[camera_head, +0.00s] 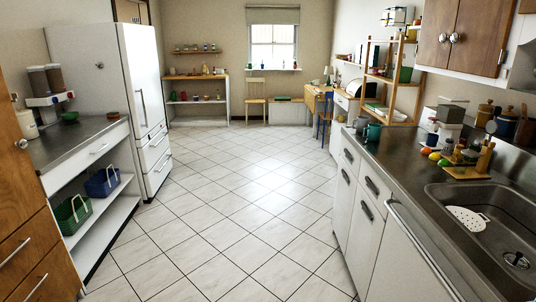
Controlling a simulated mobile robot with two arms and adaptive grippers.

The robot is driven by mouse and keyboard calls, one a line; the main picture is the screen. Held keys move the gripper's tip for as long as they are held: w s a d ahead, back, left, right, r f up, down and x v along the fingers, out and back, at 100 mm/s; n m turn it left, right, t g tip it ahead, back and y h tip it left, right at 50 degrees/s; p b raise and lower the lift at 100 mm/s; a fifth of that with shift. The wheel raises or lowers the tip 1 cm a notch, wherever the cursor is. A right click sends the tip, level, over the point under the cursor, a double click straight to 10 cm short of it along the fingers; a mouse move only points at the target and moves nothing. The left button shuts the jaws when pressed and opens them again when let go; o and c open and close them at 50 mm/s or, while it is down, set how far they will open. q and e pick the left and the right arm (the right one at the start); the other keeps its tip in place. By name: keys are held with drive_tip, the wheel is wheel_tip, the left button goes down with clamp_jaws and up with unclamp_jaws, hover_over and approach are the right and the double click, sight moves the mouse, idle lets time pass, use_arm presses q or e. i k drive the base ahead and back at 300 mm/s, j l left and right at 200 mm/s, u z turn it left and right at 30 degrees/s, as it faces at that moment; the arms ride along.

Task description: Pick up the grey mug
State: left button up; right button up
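A small grey mug (361,124) appears to stand upright near the far end of the right-hand steel counter (400,160). A teal mug (373,132) stands right next to it, nearer to me, and seems to overlap part of it. The grey mug is small in the picture, so its handle is hard to make out. Neither of my grippers shows in the head view.
The right counter also carries fruit (434,156), a wooden board (467,172) with jars and a sink (490,220). A white fridge (125,100) and an open-shelved counter (85,145) stand at the left. The tiled floor (230,200) between is clear.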

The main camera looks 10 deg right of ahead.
sight(363, 122)
drive_tip(key=i+z, duration=0.15)
drive_tip(key=i, duration=0.3)
drive_tip(key=i+j+z, duration=0.15)
drive_tip(key=i, duration=0.3)
drive_tip(key=i+j+z, duration=0.15)
drive_tip(key=i, duration=0.3)
drive_tip(key=i+j+z, duration=0.15)
drive_tip(key=i, duration=0.3)
